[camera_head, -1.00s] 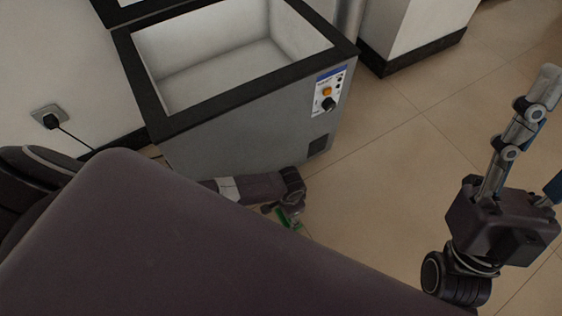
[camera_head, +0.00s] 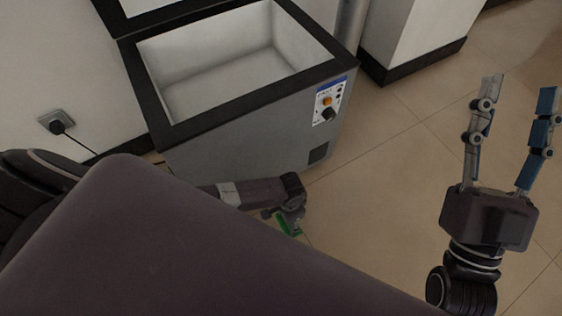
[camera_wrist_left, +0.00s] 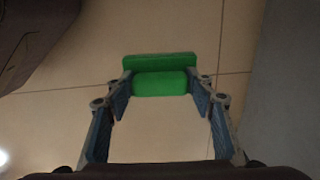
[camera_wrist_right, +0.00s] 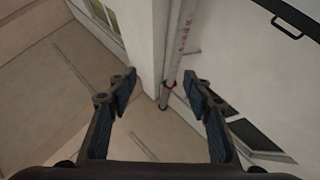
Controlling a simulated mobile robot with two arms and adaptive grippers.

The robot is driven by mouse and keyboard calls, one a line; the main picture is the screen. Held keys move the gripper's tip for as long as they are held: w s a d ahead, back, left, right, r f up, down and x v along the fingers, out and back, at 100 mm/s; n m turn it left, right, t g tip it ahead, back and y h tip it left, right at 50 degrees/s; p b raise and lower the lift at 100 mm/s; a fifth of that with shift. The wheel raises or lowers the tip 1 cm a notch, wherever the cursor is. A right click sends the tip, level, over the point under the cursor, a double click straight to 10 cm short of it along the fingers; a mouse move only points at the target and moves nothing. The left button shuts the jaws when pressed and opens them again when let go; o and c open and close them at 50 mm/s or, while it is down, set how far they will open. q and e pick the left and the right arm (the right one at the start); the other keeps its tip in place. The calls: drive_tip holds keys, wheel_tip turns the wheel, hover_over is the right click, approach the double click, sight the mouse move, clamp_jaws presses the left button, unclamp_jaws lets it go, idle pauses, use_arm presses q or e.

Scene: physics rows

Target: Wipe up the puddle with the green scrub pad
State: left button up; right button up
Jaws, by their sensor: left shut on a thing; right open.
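The green scrub pad (camera_wrist_left: 160,62) is held between the fingertips of my left gripper (camera_wrist_left: 160,84), over the tiled floor in the left wrist view. In the head view a small part of the pad (camera_head: 289,225) shows below my left gripper (camera_head: 288,214), near the base of the grey chest. I cannot tell whether the pad touches the floor. My right gripper (camera_head: 510,100) is raised at the right, fingers spread and empty; it also shows open in the right wrist view (camera_wrist_right: 162,88). I see no clear puddle; my own body hides much of the floor.
An open grey chest freezer (camera_head: 235,140) with an empty white inside stands at the top middle. A wall socket with a plug and cord (camera_head: 58,122) is at the left. A white pillar (camera_head: 412,35) stands behind. Tiled floor (camera_head: 375,185) is clear between chest and right arm.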

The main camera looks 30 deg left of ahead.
drive_tip(key=shift+w+f+g, duration=0.7)
drive_tip(key=shift+w+f, duration=0.15)
drive_tip(key=shift+f, duration=0.25)
